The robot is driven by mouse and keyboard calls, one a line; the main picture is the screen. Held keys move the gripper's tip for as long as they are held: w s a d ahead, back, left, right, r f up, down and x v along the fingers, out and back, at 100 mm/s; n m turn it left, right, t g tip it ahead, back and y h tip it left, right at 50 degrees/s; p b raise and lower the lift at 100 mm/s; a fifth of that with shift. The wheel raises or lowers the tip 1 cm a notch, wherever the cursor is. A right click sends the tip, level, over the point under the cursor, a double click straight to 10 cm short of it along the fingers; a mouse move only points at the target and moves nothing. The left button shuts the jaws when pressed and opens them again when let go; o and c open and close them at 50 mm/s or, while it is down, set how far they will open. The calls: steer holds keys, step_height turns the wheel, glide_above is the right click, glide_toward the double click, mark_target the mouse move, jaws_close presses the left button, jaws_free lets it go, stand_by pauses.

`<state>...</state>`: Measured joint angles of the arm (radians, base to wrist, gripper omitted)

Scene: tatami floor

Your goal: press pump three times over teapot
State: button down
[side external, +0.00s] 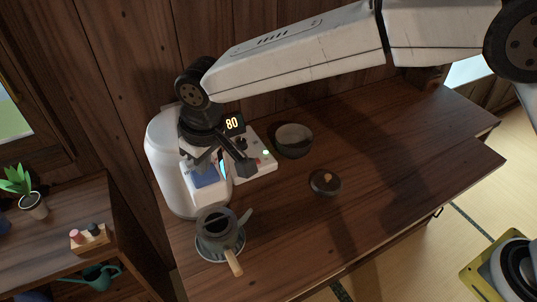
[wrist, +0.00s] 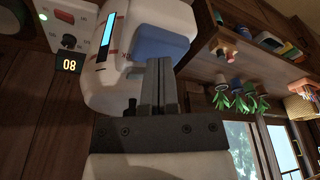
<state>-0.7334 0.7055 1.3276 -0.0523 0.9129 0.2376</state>
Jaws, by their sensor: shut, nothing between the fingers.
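A white rounded dispenser (side external: 165,160) stands at the back left of the wooden counter, with a blue pump pad (side external: 207,180) on its front. In the wrist view the blue pump pad (wrist: 162,42) lies just beyond my fingertips. My gripper (side external: 199,165) is shut and empty, close above the pad; the fingers also show together in the wrist view (wrist: 160,64). I cannot tell whether they touch the pad. The dark grey teapot (side external: 217,230), open on top with a wooden handle, sits on a round trivet (side external: 203,252) in front of the dispenser.
A control panel (side external: 256,166) with a knob, lights and an "80" display (side external: 232,123) is right of the pad. A dark bowl (side external: 294,140) and a round lid (side external: 325,182) lie to the right. A shelf with a plant (side external: 30,195) is at left. The counter's right side is clear.

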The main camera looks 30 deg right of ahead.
steer(key=shift+f, duration=0.95)
steer(key=shift+r, duration=1.7)
steer(key=shift+f, duration=1.5)
stand_by(0.6)
steer(key=shift+r, duration=1.45)
